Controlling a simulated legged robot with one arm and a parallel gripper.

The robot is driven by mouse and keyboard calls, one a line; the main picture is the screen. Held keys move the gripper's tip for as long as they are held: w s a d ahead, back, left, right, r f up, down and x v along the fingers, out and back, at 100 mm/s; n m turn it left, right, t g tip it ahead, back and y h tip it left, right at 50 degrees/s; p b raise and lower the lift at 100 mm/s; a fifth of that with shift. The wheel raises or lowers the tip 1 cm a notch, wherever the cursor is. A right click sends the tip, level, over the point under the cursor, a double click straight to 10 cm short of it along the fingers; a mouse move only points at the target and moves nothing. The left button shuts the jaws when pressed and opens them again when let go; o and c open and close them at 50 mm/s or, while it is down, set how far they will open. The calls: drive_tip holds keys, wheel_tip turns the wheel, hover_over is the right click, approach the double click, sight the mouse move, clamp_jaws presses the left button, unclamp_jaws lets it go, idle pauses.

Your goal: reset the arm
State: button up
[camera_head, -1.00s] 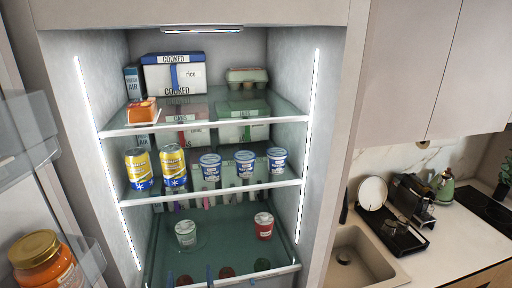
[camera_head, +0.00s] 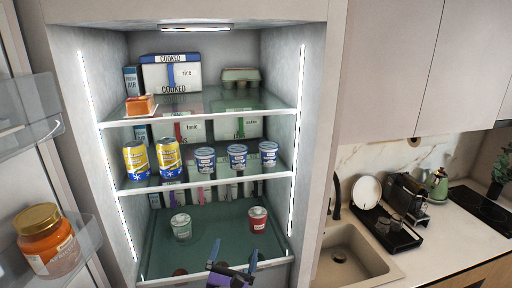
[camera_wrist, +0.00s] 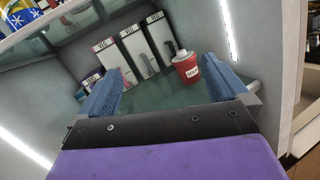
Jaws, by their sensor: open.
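My gripper (camera_head: 232,262) shows at the bottom of the head view, in front of the open fridge's lower shelf. Its two blue fingers are spread apart with nothing between them. In the wrist view my gripper (camera_wrist: 170,90) is also open and points into the lower part of the fridge. A red cup (camera_head: 257,219) stands on the lower shelf (camera_head: 215,220), and it also shows beyond the fingers in the wrist view (camera_wrist: 186,68). A pale green cup (camera_head: 181,227) stands on the same shelf to the left.
The middle shelf holds two yellow cans (camera_head: 169,158) and several blue-white cups (camera_head: 237,157). Boxes (camera_head: 172,73) and an egg carton (camera_head: 241,78) stand on top. The door with an orange jar (camera_head: 46,242) is at left; a sink (camera_head: 345,262) is at right.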

drive_tip(key=s+d+m+g+h+b, duration=0.25)
drive_tip(key=d+m+h, duration=0.2)
drive_tip(key=d, duration=0.35)
drive_tip(key=s+d+r+m+g+h+b, duration=0.1)
drive_tip(key=s+d+m+g+h, duration=0.1)
drive_tip(key=d+m+g+h, duration=0.5)
drive_tip(key=s+d+m+h+b, duration=0.15)
drive_tip(key=d+m, duration=0.25)
drive_tip(key=d, duration=0.6)
drive_tip(key=s+d+f+m+g+b, duration=0.3)
drive_tip(key=s+d+m+g, duration=0.35)
drive_tip(key=s, duration=0.25)
drive_tip(key=s+d+f+m+g+y+b, duration=0.2)
drive_tip(key=s+f+m+g+y+b, duration=0.4)
drive_tip(key=s+f, duration=0.65)
drive_tip(key=s+a+f+m+y+b, duration=0.1)
drive_tip(key=s+a+f+y+b, duration=0.1)
drive_tip(key=s+a+y, duration=0.2)
drive_tip(key=s+a+f+m+y+b, duration=0.2)
drive_tip(key=a+y, duration=0.4)
drive_tip(key=a, duration=0.3)
drive_tip(key=shift+s+a+t+b, duration=0.3)
drive_tip(key=shift+s+a, duration=0.05)
drive_tip(key=shift+s, duration=0.5)
